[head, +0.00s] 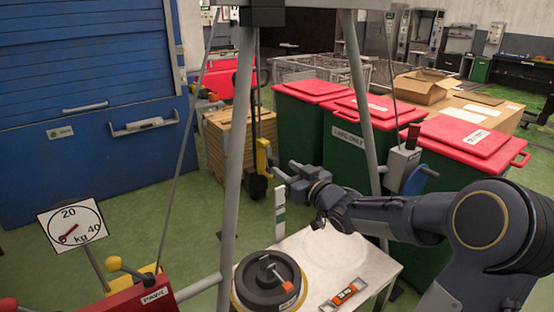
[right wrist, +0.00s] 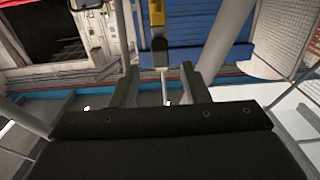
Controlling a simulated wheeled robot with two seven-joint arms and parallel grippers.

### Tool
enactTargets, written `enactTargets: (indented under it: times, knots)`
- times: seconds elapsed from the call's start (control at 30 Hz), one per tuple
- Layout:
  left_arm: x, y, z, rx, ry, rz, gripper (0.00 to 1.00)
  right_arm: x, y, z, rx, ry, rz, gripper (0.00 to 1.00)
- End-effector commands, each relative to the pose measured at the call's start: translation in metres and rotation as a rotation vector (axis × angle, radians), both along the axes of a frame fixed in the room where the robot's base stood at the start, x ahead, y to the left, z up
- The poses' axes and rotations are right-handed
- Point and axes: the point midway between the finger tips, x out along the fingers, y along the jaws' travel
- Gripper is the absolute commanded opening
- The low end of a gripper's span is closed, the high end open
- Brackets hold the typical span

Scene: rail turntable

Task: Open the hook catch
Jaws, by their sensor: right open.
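A yellow block (head: 262,155) hangs under the tripod's top on a dark line, with a black hook (head: 257,186) at its lower end. I take this as the hook with the catch; the catch itself is too small to make out. My right gripper (head: 285,171) is just right of the hook in the head view, its fingers pointing left, open and apparently empty. In the right wrist view, the yellow part (right wrist: 157,12) and its dark lower end (right wrist: 160,46) lie ahead, between and beyond the open fingers (right wrist: 161,84). My left gripper is not in view.
Grey tripod legs (head: 235,160) stand around the hook. Below, a pale table (head: 365,262) bears a round black weight (head: 268,280) and an orange level (head: 344,294). A winch with a blue wheel (head: 414,180) is near my right arm. A red lever stand (head: 140,298) is lower left.

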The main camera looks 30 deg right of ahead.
Motion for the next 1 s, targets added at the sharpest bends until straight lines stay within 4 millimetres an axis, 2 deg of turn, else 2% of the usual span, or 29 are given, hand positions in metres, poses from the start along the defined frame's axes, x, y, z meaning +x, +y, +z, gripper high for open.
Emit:
enactTargets:
  times: [0.1, 0.3, 0.47, 0.7, 1.0]
  knots:
    - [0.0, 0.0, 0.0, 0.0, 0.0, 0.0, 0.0, 0.022, 0.003, 0.0, 0.005, -0.001, 0.003, 0.42]
    - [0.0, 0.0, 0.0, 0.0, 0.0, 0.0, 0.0, 0.049, 0.005, 0.0, 0.003, 0.001, 0.001, 0.42]
    - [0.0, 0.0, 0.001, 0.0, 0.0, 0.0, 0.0, 0.058, 0.005, 0.0, 0.001, 0.003, 0.0, 0.42]
    - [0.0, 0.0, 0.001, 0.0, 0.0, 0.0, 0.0, 0.059, 0.005, 0.0, 0.0, 0.003, -0.001, 0.42]
    - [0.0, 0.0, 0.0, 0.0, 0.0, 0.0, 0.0, 0.058, 0.005, 0.0, 0.0, 0.003, -0.001, 0.04]
